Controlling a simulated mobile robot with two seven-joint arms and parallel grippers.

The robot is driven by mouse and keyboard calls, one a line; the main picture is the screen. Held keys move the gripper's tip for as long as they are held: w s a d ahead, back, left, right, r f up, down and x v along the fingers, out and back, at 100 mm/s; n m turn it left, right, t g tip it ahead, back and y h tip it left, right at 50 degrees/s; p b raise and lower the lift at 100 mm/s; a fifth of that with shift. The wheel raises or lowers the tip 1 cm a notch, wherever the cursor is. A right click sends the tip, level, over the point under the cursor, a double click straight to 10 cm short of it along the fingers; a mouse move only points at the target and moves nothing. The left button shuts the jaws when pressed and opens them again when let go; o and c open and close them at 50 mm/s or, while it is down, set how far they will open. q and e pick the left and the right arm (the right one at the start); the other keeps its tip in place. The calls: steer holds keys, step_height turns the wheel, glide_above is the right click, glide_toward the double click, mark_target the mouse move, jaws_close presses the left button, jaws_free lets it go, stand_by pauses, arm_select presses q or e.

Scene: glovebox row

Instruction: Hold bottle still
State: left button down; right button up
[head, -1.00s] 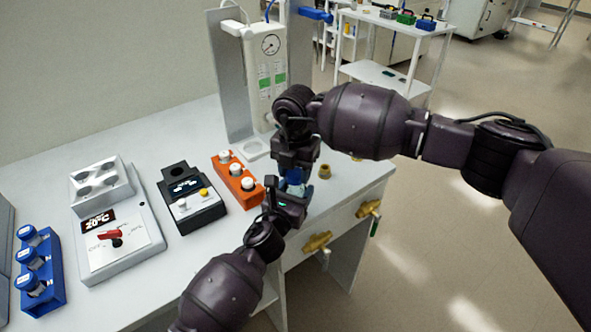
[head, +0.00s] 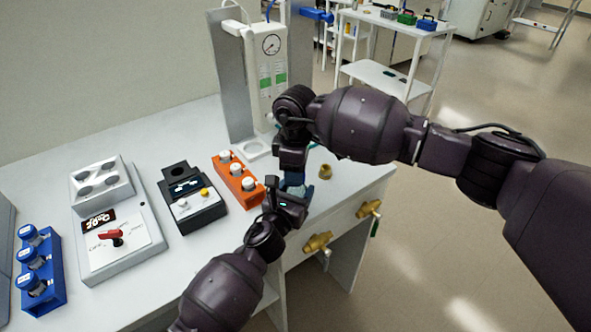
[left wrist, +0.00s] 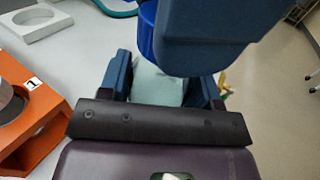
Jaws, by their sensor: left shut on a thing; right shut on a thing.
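The bottle (left wrist: 158,85) is pale and translucent. In the left wrist view it stands between the two blue fingers of my left gripper (left wrist: 163,88), which is shut on its body. A bright blue cap (left wrist: 147,32) shows above the bottle, partly hidden by a large finger of my right gripper (left wrist: 215,35). In the head view my right gripper (head: 294,182) comes down from above and is shut on the cap. My left gripper (head: 297,197) reaches in from below, just under it. The grippers hide most of the bottle there. Whether the cap touches the bottle neck cannot be told.
An orange rack (head: 238,180) with white-capped vials stands left of the grippers. A black device (head: 190,200), a grey device (head: 115,245) and a blue rack (head: 40,270) stand further left. A brass fitting (head: 325,172) sits close on the right, near the bench edge.

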steer(key=o, duration=1)
steer(key=shift+r, duration=0.1)
step_height(320, 180, up, 12)
steer(key=shift+f, duration=0.1)
arm_select(q)
steer(key=shift+c, duration=1.2)
jaws_free()
